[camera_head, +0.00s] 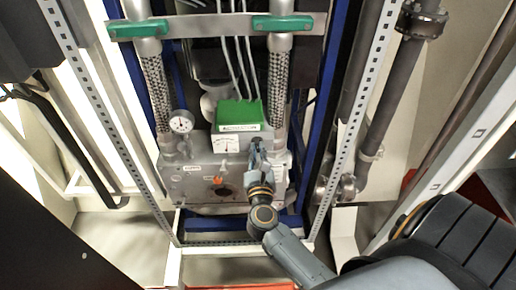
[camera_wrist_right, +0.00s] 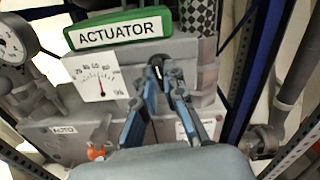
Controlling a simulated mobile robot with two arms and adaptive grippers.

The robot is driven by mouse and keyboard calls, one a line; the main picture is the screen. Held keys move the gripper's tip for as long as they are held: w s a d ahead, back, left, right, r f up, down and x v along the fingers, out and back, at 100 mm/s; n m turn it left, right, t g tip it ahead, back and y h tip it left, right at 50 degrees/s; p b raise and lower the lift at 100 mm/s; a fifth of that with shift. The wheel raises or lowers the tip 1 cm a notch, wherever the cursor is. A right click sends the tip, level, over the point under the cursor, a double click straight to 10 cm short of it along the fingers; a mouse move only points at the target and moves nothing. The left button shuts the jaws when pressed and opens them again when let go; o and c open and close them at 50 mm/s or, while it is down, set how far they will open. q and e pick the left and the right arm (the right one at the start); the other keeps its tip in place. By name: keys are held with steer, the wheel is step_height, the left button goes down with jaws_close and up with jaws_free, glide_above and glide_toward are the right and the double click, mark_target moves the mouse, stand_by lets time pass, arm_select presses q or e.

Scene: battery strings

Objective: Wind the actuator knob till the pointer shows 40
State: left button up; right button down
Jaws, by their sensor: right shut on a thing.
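The actuator unit is a grey metal box (camera_head: 200,185) with a green label block (camera_head: 240,112), which reads ACTUATOR in the right wrist view (camera_wrist_right: 118,30). Its white scale plate (camera_head: 226,144) also shows in the right wrist view (camera_wrist_right: 88,88). My right gripper (camera_head: 257,146) is at the box, right of the scale. In its wrist view the fingertips (camera_wrist_right: 164,72) are shut on the dark knob (camera_wrist_right: 156,62), which they partly hide. My left gripper is out of view.
A round gauge (camera_head: 181,123) stands left of the scale. An orange part (camera_head: 217,180) and a dark round port (camera_head: 225,191) sit on the box front. Braided hoses (camera_head: 157,92) rise above it. Perforated rails (camera_head: 352,130) flank the unit on both sides.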

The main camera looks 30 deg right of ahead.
steer(key=n+p, duration=0.4)
steer(key=n, duration=0.1)
steer(key=shift+a+r+n, duration=0.1)
steer(key=shift+n, duration=0.2)
steer(key=n+p, duration=0.1)
steer(key=n, duration=0.2)
steer(key=n+p, duration=0.1)
steer(key=shift+f+n+p, duration=0.25)
steer(key=shift+n+p, duration=0.05)
steer(key=c, duration=1.4)
jaws_free()
steer(key=shift+w, duration=0.1)
steer(key=shift+s+a, duration=0.15)
steer(key=shift+s, duration=0.1)
steer(key=v, duration=1.1)
steer(key=shift+s+a, duration=0.1)
steer(key=shift+s, duration=0.15)
